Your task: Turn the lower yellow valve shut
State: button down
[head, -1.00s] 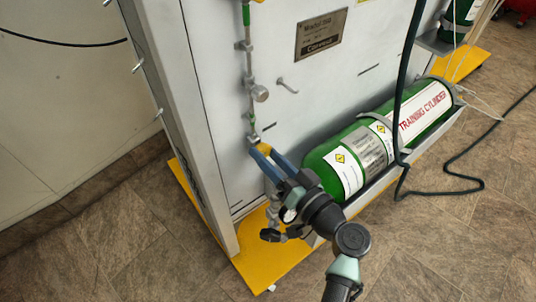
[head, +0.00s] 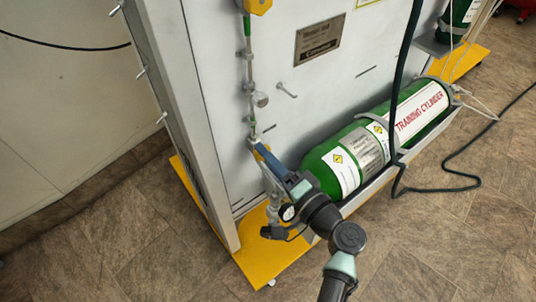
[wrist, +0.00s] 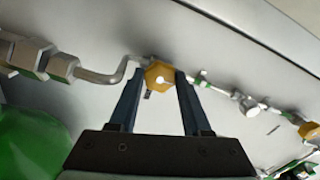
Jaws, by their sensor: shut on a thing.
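The lower yellow valve (head: 259,147) is on the thin pipe low on the grey panel, mostly hidden behind my fingers in the head view. In the wrist view the valve (wrist: 158,74) shows as a yellow knob with a pale centre. My gripper (head: 263,152) reaches it from the lower right. In the wrist view my gripper (wrist: 160,80) has one blue finger on each side of the knob, shut on it. A second yellow valve (head: 258,6) is higher on the same pipe, at the top edge of the head view.
A green training cylinder (head: 340,158) lies in a bracket just right of my gripper. A gauge (head: 288,213) and a black fitting (head: 273,232) are below it. A peg (head: 287,90) sticks out of the panel above. A dark hose (head: 402,110) hangs at the right.

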jog(key=shift+f, duration=0.1)
dwell(0.4)
jog(key=shift+c, duration=1.8)
grip_release()
jog(key=p+v, duration=0.1)
jog(key=v, duration=1.2)
jog(key=shift+p, duration=0.3)
